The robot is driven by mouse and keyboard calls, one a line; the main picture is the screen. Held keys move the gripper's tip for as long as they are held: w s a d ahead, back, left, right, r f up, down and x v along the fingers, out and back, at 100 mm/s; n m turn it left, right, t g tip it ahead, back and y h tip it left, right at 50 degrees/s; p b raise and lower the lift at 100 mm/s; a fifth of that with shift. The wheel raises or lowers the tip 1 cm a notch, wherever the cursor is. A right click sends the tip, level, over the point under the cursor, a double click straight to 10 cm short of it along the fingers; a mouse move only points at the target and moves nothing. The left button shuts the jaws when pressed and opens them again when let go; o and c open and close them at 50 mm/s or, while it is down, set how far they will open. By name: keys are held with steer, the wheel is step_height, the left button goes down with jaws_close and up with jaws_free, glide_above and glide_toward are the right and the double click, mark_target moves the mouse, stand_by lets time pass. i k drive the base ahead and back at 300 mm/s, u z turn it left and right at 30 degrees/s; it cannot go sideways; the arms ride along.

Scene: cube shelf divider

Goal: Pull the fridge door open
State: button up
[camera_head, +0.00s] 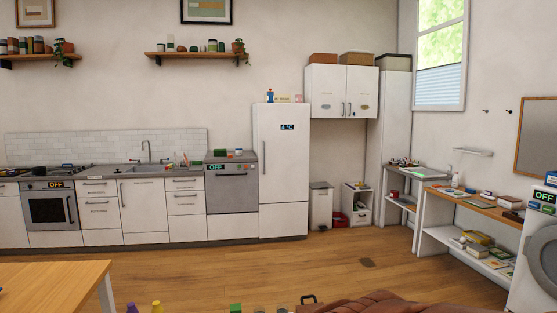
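The fridge (270,150) is a tall white unit against the back wall, at the right end of the kitchen counter. Its door (277,185) appears shut, flush with the body. A small display (287,127) on the upper door reads 4 °C. My gripper does not show in this view, so its state and its distance from the handle cannot be seen.
Wooden floor (210,270) lies open before the fridge. A wooden table (55,278) stands at front left. A brown-red cushioned piece (375,303) and small items line the bottom edge. A bin (320,205) stands right of the fridge. A workbench (465,203) lines the right wall.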

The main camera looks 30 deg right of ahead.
mark_target(283, 129)
steer(key=z, duration=1.8)
steer(key=i, duration=4.2)
steer(key=u, duration=2.1)
steer(key=i, duration=3.85)
